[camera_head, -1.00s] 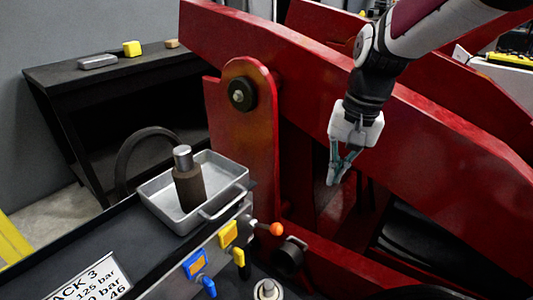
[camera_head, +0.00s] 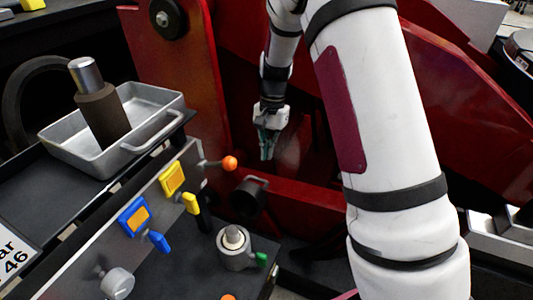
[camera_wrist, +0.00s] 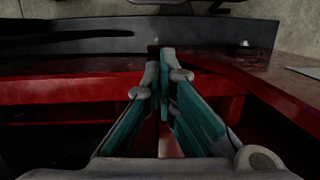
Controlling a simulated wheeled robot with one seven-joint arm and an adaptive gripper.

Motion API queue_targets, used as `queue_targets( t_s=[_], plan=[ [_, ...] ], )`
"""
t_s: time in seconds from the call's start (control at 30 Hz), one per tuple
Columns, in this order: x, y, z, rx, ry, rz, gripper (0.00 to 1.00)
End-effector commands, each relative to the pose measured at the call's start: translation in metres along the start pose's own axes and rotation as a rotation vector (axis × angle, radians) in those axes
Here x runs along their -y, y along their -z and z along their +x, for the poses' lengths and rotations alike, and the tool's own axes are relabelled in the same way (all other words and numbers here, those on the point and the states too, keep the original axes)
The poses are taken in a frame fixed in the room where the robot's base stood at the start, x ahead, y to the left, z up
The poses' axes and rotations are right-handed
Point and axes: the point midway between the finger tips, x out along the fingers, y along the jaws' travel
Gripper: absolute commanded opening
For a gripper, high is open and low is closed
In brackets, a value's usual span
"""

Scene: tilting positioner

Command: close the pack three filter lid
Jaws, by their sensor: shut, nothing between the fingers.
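My gripper (camera_head: 266,152) hangs fingers down in front of the red frame in the head view. It is shut and empty; the wrist view shows its teal fingers (camera_wrist: 162,75) together. A dark round housing (camera_head: 247,198) sits left of and below my gripper, with a flap-like edge on its top; it may be the filter with its lid, but I cannot tell for sure. My gripper is apart from it. A grey cylinder (camera_head: 233,255) with a pale knob and a green lever stands on the dark surface nearer the camera. No label naming the filter lid is readable.
A metal tray (camera_head: 75,160) holding a brown cylinder with a silver top (camera_head: 102,115) stands at the left. The red frame (camera_head: 340,205) surrounds my gripper.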

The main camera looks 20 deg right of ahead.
Motion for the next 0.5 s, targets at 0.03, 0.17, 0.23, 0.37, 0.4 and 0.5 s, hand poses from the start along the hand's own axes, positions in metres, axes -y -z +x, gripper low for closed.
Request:
queue_targets(
  t_s=[0.03,0.17,0.23,0.37,0.4,0.5],
  plan=[
    [-0.001,-0.001,0.014,0.004,-0.004,0.0,0.0],
    [-0.001,0.0,0.04,0.003,-0.003,-0.001,0.0],
    [-0.001,-0.001,0.054,0.004,-0.004,-0.001,0.0],
    [-0.001,0.0,0.078,0.002,-0.003,-0.001,0.0],
    [0.001,-0.005,0.073,-0.001,0.001,-0.004,0.0],
    [0.001,-0.017,0.062,-0.001,0.001,-0.004,0.0]
  ],
)
